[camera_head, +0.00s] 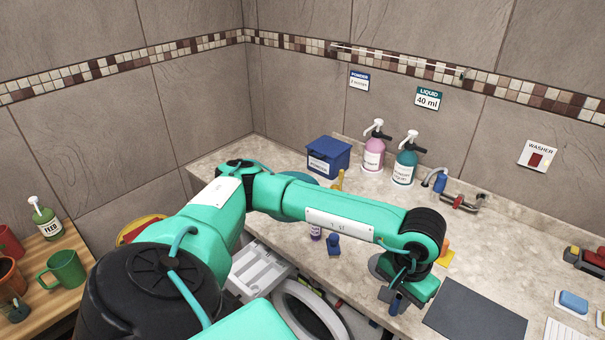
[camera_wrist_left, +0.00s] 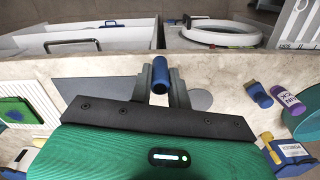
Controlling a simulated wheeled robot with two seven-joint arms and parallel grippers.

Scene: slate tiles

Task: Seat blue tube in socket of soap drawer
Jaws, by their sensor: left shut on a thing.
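My left gripper (camera_head: 399,290) is over the front edge of the counter. In the left wrist view its fingers (camera_wrist_left: 161,85) are shut on a short blue tube (camera_wrist_left: 160,70). A small dark-blue part of the tube (camera_head: 396,305) shows below the gripper in the head view. The soap drawer (camera_head: 258,272) is a white, pulled-out tray with compartments, left of the gripper and apart from it. It also shows at the upper right of the left wrist view (camera_wrist_left: 296,24). My forearm hides part of the area behind the drawer, and its socket cannot be made out. My right gripper is not in view.
The open round washer door (camera_head: 312,312) is between drawer and gripper. On the counter (camera_head: 480,240) stand a blue powder box (camera_head: 328,156), a pink pump bottle (camera_head: 373,150), a teal pump bottle (camera_head: 405,160) and a small blue object (camera_head: 333,243). A dark mat (camera_head: 475,312) lies right of the gripper.

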